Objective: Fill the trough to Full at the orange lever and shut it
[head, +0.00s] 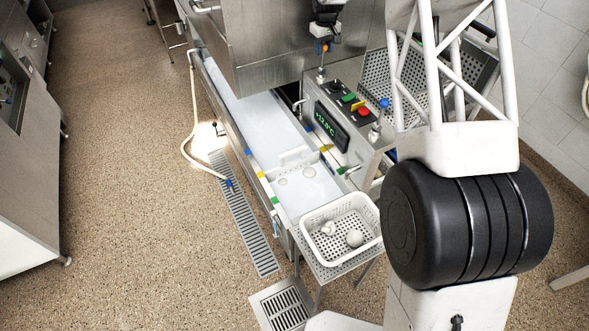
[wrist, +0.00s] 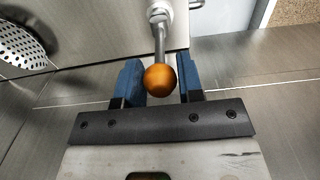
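The fingers are open, with a visible gap on the right of the ball and a narrower one on the left. In the head view my gripper (head: 325,24) is just above the ball. The long steel trough (head: 236,127) holds pale water (head: 248,108). Coloured marks line its rims; no "Full" label is readable.
A blue-knobbed lever (head: 384,103) and a panel with a green display (head: 331,127) are on the control box. A white perforated basket (head: 315,252) with white lumps stands at the near end. A hose (head: 186,150) runs along the left, where the floor is open.

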